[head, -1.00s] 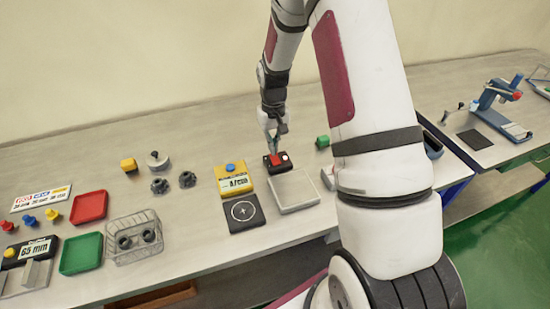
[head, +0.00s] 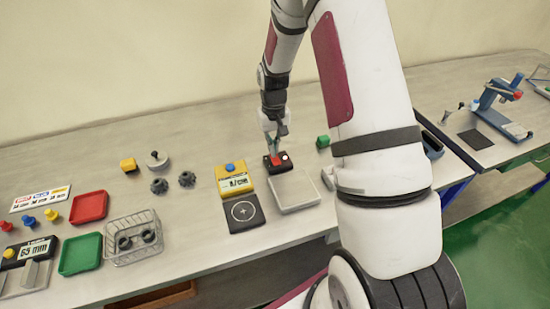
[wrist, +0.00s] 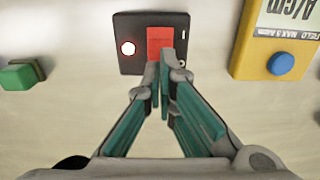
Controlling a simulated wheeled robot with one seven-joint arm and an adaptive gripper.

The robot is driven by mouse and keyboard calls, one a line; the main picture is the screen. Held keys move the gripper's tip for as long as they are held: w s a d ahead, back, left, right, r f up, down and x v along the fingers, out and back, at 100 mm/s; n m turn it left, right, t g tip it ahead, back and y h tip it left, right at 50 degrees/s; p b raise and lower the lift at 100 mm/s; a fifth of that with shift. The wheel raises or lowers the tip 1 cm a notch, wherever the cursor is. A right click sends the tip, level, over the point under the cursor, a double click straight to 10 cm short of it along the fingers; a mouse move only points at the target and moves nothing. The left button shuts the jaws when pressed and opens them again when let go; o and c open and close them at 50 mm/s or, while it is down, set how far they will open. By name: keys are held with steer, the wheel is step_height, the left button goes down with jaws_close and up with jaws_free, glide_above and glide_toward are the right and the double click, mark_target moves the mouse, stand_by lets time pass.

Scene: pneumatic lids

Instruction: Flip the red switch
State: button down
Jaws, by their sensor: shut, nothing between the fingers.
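The red switch (head: 276,160) sits on a small black box behind the light grey plate in the head view. In the wrist view the red switch (wrist: 160,42) is a red rectangle on the black box (wrist: 130,62), with a lit white round lamp (wrist: 128,48) beside it. My gripper (wrist: 163,80) is shut and empty. Its fingertips are over the lower edge of the red switch and hide part of it. I cannot tell whether they touch it. In the head view my gripper (head: 274,148) points down at the box.
A yellow meter (head: 234,180) with a blue button stands left of the box, with a black crosshair pad (head: 243,213) in front. A light grey plate (head: 294,190) lies in front of the box. A green block (head: 323,142) is to the right.

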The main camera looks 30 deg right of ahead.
steer(key=shift+f, duration=0.8)
stand_by(0.4)
steer(key=shift+r, duration=0.1)
steer(key=shift+r+p, duration=0.65)
steer(key=shift+r, duration=2.8)
steer(key=shift+r, duration=0.1)
steer(key=s+a+r+t, duration=0.1)
steer(key=s+a+r, duration=0.2)
steer(key=r, duration=0.4)
steer(key=s+a+r+n+t, duration=0.1)
steer(key=s+a+r, duration=0.15)
steer(key=r, duration=0.45)
steer(key=s+a+r+t, duration=0.1)
steer(key=s+a+r, duration=0.25)
steer(key=r, duration=0.35)
steer(key=s+a+r+t, duration=0.1)
steer(key=s+a+r, duration=0.1)
steer(key=s, duration=0.6)
steer(key=s+a+r+n+t, duration=0.1)
steer(key=s+a+r, duration=0.1)
steer(key=s, duration=0.7)
steer(key=shift+s+a+r+t+b, duration=0.2)
steer(key=shift+a+r+t+b, duration=0.15)
steer(key=shift+r, duration=0.55)
steer(key=shift+d, duration=0.1)
